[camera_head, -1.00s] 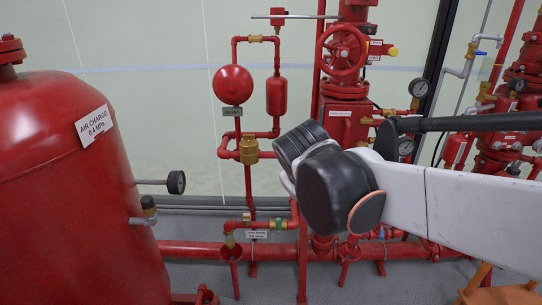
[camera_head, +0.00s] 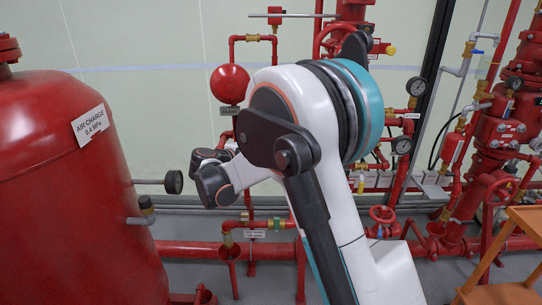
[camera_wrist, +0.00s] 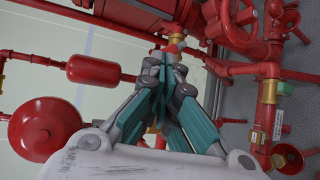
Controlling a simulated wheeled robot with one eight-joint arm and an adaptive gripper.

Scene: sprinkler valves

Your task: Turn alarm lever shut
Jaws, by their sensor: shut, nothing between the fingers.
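A red alarm bell (camera_head: 229,84) with a small plate under it hangs beside the pipes in the head view. It also shows at the lower left of the wrist view (camera_wrist: 45,125). A long thin grey lever (camera_head: 300,16) lies level above a brass fitting at the top of the pipe. A lower pipe carries a brass valve (camera_head: 246,218) with a green part and a small label. I cannot tell for certain which one is the alarm lever. My gripper (camera_wrist: 165,60) is shut and empty, its fingertips before red pipework. My arm hides the fingers in the head view.
A red cylinder (camera_wrist: 93,69) is near my gripper.

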